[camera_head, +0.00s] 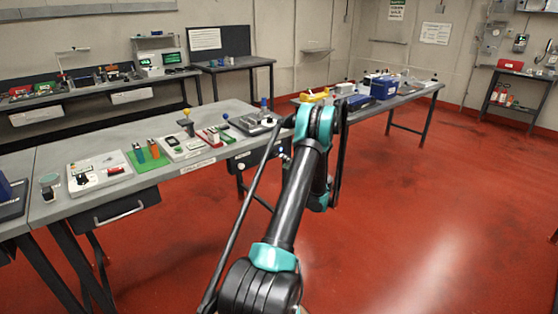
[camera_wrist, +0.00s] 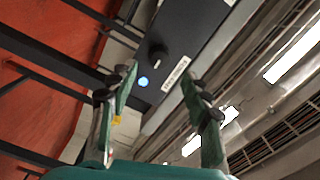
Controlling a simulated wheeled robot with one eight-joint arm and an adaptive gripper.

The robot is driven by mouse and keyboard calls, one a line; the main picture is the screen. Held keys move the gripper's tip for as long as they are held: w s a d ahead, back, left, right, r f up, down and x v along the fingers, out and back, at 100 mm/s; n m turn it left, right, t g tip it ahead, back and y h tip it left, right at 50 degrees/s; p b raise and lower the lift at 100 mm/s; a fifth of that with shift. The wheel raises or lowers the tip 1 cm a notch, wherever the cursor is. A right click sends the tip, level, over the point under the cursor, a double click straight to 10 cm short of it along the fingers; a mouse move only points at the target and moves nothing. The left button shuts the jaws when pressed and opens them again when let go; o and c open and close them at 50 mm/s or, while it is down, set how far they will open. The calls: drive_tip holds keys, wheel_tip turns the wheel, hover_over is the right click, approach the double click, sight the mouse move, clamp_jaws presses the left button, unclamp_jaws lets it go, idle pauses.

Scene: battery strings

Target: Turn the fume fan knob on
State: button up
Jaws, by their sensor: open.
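In the wrist view a black round knob (camera_wrist: 157,55) with a pale pointer mark sits on a dark box face (camera_wrist: 190,22). A lit blue indicator (camera_wrist: 143,81) and a white label strip (camera_wrist: 176,74) with unreadable print are beside it. My gripper (camera_wrist: 158,80) is open and empty, its green-padded fingers spread on either side of the view. The knob shows beyond the fingertips, between their lines, apart from them. In the head view the dark box (camera_head: 243,161) hangs under the workbench's right end. My arm hides most of my gripper there.
The grey workbench (camera_head: 50,205) carries several battery trays and tools. A drawer (camera_head: 118,217) hangs under its front edge. A second table (camera_head: 410,97) with blue boxes stands behind my arm. The red floor on the right is clear.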

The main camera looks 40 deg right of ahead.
drive_tip(key=shift+s+d, duration=0.15)
drive_tip(key=shift+s, duration=1.8)
drive_tip(key=w+a+r+n+g+y, duration=0.2)
drive_tip(key=w+a+r, duration=0.1)
drive_tip(key=a, duration=0.7)
drive_tip(key=w+a+r+n+g+y, duration=0.1)
drive_tip(key=w+a+r+n+g, duration=0.15)
drive_tip(key=a, duration=0.75)
drive_tip(key=s+a+r+n+g, duration=0.1)
drive_tip(key=s+a+g, duration=0.15)
drive_tip(key=a, duration=0.55)
drive_tip(key=s+a+r+n+g, duration=0.2)
drive_tip(key=s+a, duration=0.1)
drive_tip(key=a, duration=0.6)
drive_tip(key=s+a+n+g+h, duration=0.1)
drive_tip(key=s+a+n+g, duration=0.2)
drive_tip(key=s+a, duration=0.85)
drive_tip(key=s+a+f+n+g+h, duration=0.1)
drive_tip(key=s+f, duration=0.1)
drive_tip(key=s, duration=0.6)
drive_tip(key=s+a+f+n+h, duration=0.1)
drive_tip(key=s+n+h, duration=0.1)
drive_tip(key=s, duration=0.6)
drive_tip(key=shift+s+a+f+g+h, duration=0.25)
drive_tip(key=shift+a+f+g+h, duration=0.05)
drive_tip(key=shift+f+g, duration=0.1)
